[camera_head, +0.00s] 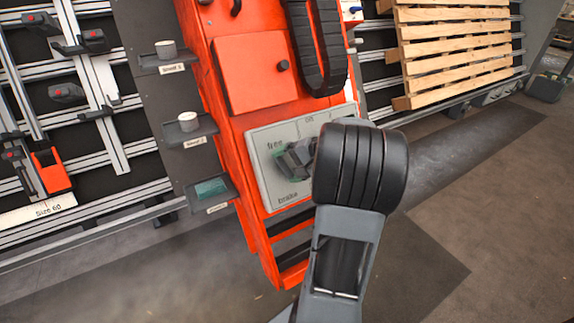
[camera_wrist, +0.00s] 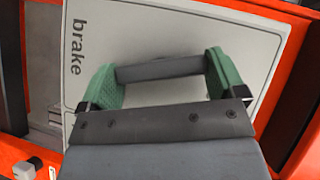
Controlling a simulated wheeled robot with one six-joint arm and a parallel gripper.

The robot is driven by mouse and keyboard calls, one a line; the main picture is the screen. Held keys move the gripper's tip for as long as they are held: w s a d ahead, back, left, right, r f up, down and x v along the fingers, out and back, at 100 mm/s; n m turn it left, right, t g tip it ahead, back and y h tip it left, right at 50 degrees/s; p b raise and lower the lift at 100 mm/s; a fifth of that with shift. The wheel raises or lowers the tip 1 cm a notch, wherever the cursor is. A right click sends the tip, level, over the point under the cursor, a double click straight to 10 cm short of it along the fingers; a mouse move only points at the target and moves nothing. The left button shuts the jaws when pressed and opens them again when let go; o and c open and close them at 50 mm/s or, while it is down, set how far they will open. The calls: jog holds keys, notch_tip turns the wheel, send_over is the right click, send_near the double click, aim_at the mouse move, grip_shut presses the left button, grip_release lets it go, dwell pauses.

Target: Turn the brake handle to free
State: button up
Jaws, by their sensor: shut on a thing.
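In the wrist view the panel (camera_wrist: 150,25) fills the background, with "brake" at the left. The dark grey brake handle (camera_wrist: 160,70) lies between the green pads of my gripper (camera_wrist: 163,80), which is shut on it. In the head view my gripper (camera_head: 293,160) is at the panel's middle. There my wrist covers the panel's right side, and the handle's exact angle cannot be told.
Shelves for small parts (camera_head: 188,129) stand left of the housing, beside a rail rack (camera_head: 100,80). A black cable chain (camera_head: 300,45) hangs above the panel. A wooden pallet (camera_head: 455,45) leans at the upper right. The floor at the lower right is clear.

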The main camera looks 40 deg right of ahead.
jog(key=shift+f+m+t+y, duration=0.15)
jog(key=shift+m+t+y, duration=0.45)
jog(key=shift+m+t, duration=0.75)
jog(key=shift+m, duration=0.45)
jog(key=o, duration=0.6)
jog(key=shift+o, duration=0.2)
jog(key=shift+s, duration=0.1)
jog(key=p+v, duration=0.3)
jog(key=v, duration=1)
jog(key=shift+s+d+r, duration=0.15)
jog(key=shift+s+r, duration=0.1)
